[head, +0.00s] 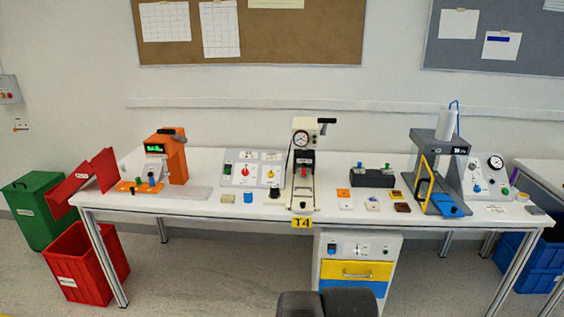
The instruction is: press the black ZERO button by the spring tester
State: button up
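Labels are too small to read, so I cannot tell for sure which device is the spring tester or which button is ZERO. An orange device (174,160) with a lit green display and a dark lever on top stands on the left of the bench. Small blue and dark controls sit on the orange plate (125,186) at its foot. A white device with a round dial (301,138) and a black-tipped lever stands mid-bench. A small black knob or button (275,191) is just left of its base.
The white bench (225,210) carries a control panel (250,170), a black box (373,178) and a grey press (425,155) with a yellow guard. A drawer cabinet (357,250) stands below. Red (72,268) and green bins are at left. Dark rounded shapes fill the bottom middle.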

jog(key=shift+w, duration=0.1)
grip_shut()
dwell(1.1)
jog(key=shift+w, duration=0.1)
dwell(0.5)
